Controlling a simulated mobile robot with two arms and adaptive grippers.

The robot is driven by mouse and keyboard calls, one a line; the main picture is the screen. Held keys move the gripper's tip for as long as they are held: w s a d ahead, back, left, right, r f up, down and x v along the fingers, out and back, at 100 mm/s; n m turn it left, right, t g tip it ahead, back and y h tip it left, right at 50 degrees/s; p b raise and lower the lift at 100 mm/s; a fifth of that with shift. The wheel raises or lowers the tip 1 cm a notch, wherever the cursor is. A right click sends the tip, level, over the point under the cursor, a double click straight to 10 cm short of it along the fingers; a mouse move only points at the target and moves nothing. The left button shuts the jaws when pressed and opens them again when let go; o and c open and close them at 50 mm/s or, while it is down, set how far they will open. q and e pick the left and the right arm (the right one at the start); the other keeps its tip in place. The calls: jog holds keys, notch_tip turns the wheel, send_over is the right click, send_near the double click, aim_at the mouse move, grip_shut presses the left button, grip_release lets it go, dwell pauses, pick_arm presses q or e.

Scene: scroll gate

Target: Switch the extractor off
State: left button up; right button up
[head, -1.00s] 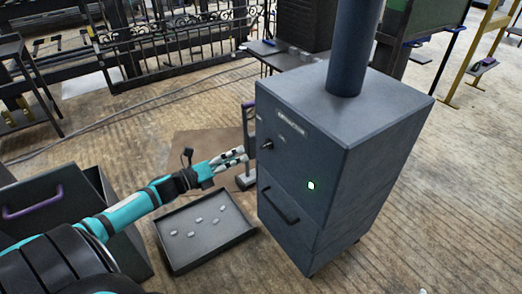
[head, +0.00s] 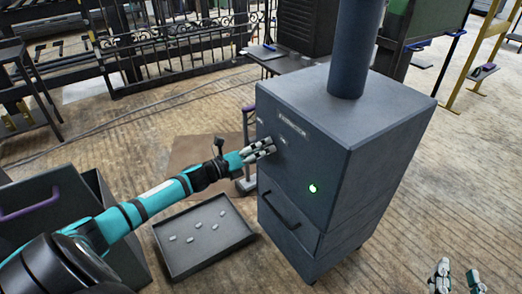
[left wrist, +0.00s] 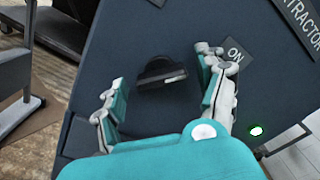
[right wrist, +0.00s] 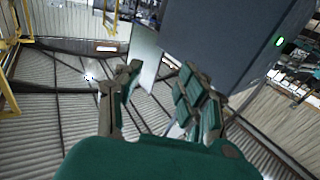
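The extractor (head: 330,130) is a dark grey-blue cabinet with a round pipe on top and a lit green lamp (head: 313,188) on its front. Its black rotary switch (left wrist: 163,72) shows in the left wrist view, below and left of an "ON" label (left wrist: 236,55). My left gripper (head: 272,149) is open in front of the panel. In the left wrist view its fingers (left wrist: 160,92) stand on either side of the switch, apart from it. In the head view the gripper hides the switch. My right gripper (head: 458,272) is open and empty at the lower right.
A shallow tray (head: 165,242) with several small grey pieces lies on the floor left of the extractor. A dark cabinet with a purple handle (head: 30,203) stands at the left. Floor right of the extractor is clear.

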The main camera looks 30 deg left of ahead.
pick_arm(q)
jog(key=c, duration=1)
